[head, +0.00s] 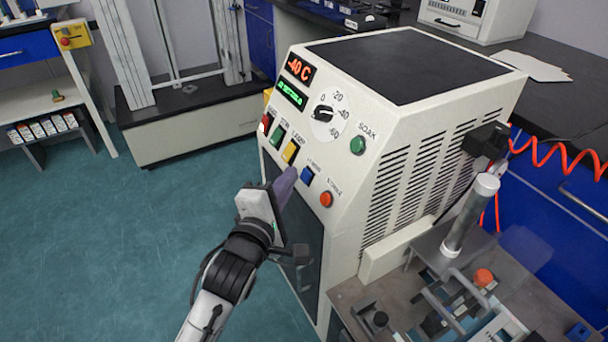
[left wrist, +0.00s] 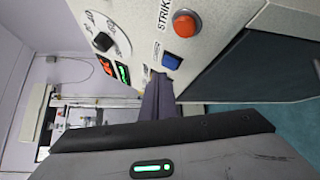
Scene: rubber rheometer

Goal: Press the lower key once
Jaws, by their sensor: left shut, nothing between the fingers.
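The blue key (head: 307,174) is on the sloped front panel of the white machine (head: 338,162), between the yellow key (head: 290,152) and the orange-red key (head: 326,198). Its small label looks like "LOWER" but is hard to read. My left gripper (head: 288,176) is shut and empty, its fingertips close to the panel, just left of the blue key and below the yellow one. In the left wrist view the shut fingers (left wrist: 157,84) point at the panel beside the blue key (left wrist: 172,61). I cannot tell whether they touch the panel. My right gripper is not in view.
The panel also has a red key (head: 265,122), a green key (head: 278,136), a dial (head: 323,113) and a green SOAK button (head: 358,145). A display reads -40 C (head: 299,69). A metal fixture (head: 460,290) stands at the lower right. Open floor lies left.

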